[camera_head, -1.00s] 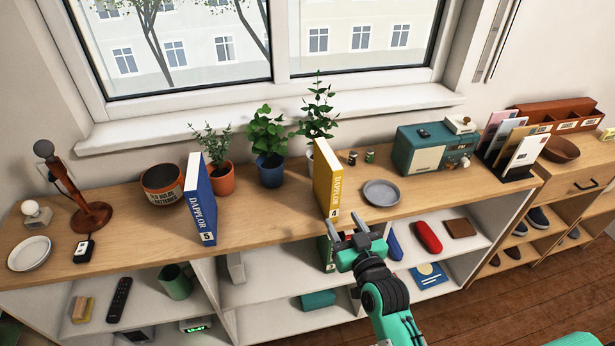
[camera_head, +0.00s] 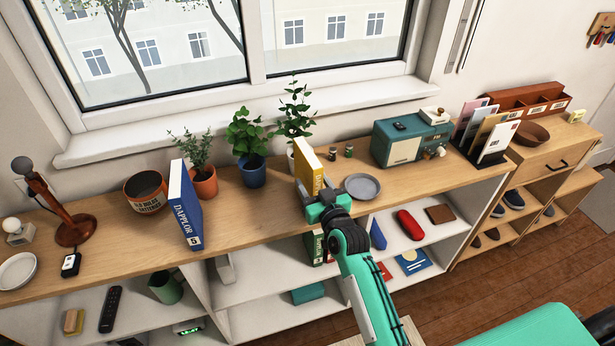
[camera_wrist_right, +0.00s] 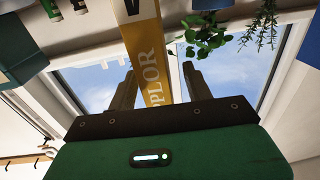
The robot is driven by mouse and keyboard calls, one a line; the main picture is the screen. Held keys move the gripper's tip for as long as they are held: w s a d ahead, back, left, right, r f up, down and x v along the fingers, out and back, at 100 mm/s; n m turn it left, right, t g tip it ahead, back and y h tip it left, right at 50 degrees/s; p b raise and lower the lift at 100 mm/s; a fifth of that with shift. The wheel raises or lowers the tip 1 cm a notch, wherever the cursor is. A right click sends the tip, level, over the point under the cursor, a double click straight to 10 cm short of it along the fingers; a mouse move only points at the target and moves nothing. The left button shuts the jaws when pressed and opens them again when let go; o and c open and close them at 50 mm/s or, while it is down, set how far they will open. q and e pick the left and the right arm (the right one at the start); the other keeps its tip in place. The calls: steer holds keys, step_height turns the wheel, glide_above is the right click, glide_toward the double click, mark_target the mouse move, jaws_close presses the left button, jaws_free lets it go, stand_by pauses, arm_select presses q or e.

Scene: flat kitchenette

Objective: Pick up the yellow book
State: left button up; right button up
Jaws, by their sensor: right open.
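The yellow book (camera_head: 308,165) stands upright on the wooden shelf top, in front of the potted plants. My right gripper (camera_head: 324,192) is at the book's front, low on its spine, and hides the lower part of the book in the head view. In the right wrist view the yellow spine (camera_wrist_right: 150,60) with its lettering runs between the two open fingers (camera_wrist_right: 157,88). There is a visible gap on the right side; I cannot tell whether either finger touches the book. My left gripper is not in view.
A blue book (camera_head: 185,205) stands to the left. A grey dish (camera_head: 362,186) lies close to the right of my gripper. Potted plants (camera_head: 249,150) stand behind, and a teal radio (camera_head: 410,140) is further right. Open shelves with small items lie below the top.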

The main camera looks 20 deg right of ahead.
steer(key=w, duration=0.3)
steer(key=shift+w+p, duration=0.15)
steer(key=shift+p, duration=0.15)
jaws_close()
steer(key=shift+r, duration=0.1)
steer(key=shift+r, duration=0.15)
